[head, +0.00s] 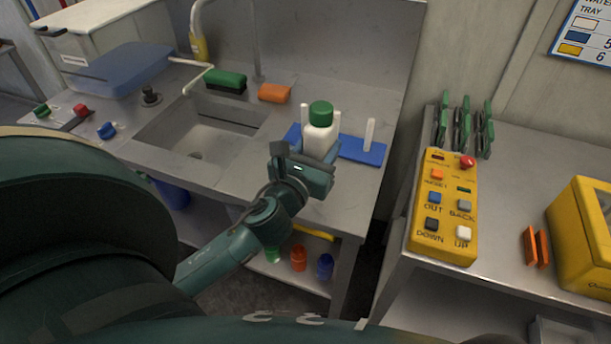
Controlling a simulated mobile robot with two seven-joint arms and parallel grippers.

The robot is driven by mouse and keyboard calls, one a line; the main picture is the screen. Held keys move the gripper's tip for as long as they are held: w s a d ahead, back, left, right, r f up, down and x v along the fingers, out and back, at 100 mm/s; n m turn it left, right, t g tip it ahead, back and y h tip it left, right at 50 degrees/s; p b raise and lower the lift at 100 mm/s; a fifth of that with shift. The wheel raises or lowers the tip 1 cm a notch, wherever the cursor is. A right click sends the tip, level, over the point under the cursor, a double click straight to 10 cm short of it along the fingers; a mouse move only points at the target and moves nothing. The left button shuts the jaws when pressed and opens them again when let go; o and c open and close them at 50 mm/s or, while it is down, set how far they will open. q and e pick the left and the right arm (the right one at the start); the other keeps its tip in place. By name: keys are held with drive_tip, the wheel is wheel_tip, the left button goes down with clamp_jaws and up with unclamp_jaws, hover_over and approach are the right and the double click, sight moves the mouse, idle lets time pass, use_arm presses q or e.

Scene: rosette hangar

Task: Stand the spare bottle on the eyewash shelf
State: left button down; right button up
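A white bottle (319,138) with a green cap stands upright near the back right of the sink counter. It is at a flat blue base (362,150) with white upright pegs, which may be the eyewash shelf. I cannot tell whether the bottle rests on the base or is held above it. My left gripper (318,160) is right at the bottle's near side, at its lower part. The gripper body hides the bottle's bottom and most of the fingers, so their closure is unclear. My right gripper is out of view.
The sink (205,130) is left of the bottle, with a green brush (226,80) and an orange sponge (274,93) behind. A yellow button panel (444,205) and yellow case (585,235) stand on the right-hand bench. Small coloured items sit on a lower shelf.

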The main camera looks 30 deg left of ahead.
use_arm(q)
drive_tip(key=w+a+r+n+y, duration=0.1)
drive_tip(key=w+a, duration=0.2)
drive_tip(key=a, duration=0.2)
drive_tip(key=shift+y, duration=0.4)
wheel_tip(320, 180, down, 9)
drive_tip(key=b, duration=0.3)
drive_tip(key=shift+r, duration=0.1)
drive_tip(key=shift+f+b, duration=0.2)
drive_tip(key=shift+b, duration=0.1)
drive_tip(key=shift+r, duration=0.1)
drive_tip(key=c, duration=0.8)
unclamp_jaws()
drive_tip(key=shift+f, duration=0.25)
drive_tip(key=shift+o, duration=0.2)
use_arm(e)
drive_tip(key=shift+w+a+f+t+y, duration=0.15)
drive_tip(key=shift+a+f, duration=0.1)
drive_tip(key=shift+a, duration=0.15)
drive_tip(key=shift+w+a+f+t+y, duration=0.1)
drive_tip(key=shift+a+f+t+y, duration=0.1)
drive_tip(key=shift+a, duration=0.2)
use_arm(q)
drive_tip(key=shift+r, duration=0.1)
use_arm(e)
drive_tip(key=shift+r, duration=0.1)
